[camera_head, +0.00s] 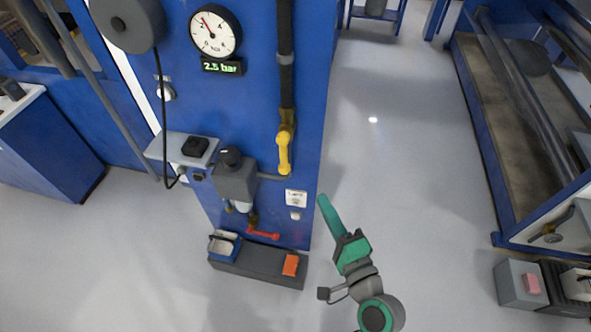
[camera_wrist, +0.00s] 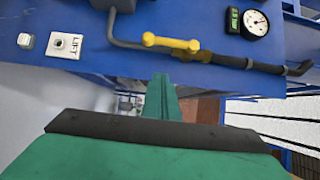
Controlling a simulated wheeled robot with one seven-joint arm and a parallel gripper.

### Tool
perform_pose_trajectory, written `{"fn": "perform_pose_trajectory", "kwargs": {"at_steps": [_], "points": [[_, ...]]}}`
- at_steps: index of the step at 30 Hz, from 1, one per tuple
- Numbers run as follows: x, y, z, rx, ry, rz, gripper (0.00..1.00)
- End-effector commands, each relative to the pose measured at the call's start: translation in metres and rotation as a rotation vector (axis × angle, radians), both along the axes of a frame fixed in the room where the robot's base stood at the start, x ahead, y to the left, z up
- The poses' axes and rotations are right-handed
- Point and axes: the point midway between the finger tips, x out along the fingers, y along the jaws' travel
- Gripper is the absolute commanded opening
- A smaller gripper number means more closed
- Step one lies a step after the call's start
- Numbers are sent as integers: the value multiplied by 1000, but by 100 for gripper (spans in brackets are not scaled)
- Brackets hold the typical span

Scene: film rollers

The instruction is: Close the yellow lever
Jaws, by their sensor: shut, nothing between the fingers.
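The yellow lever (camera_head: 283,152) is on the black vertical pipe on the blue panel's right side, and its handle hangs down along the pipe line in the head view. In the wrist view the yellow lever (camera_wrist: 171,42) lies across the upper middle, in line with the pipe. My gripper (camera_head: 324,201) is right of the panel's edge and lower than the lever in the head view, apart from it. The green fingers (camera_wrist: 162,98) are together and empty, below the lever in the wrist view.
A pressure gauge (camera_head: 215,31) sits above a display reading 2.5 bar. A red lever (camera_head: 262,234) is low on the panel. A white LIFT label (camera_wrist: 65,45) is beside the lever. A dark ledge (camera_head: 258,264) stands at the panel's foot. Open floor (camera_head: 400,150) lies to the right.

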Motion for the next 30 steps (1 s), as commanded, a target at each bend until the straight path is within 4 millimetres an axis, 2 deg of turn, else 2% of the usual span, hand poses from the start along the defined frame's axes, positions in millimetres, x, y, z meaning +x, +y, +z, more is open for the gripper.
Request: {"fn": "perform_pose_trajectory", "kwargs": {"at_steps": [5, 18, 24, 30], "points": [[18, 6, 1, 1, -2, 3, 0], [95, 30, 1, 0, -2, 3, 0], [107, 54, 0, -1, 1, 2, 0], [112, 64, 0, 0, 0, 1, 0]]}}
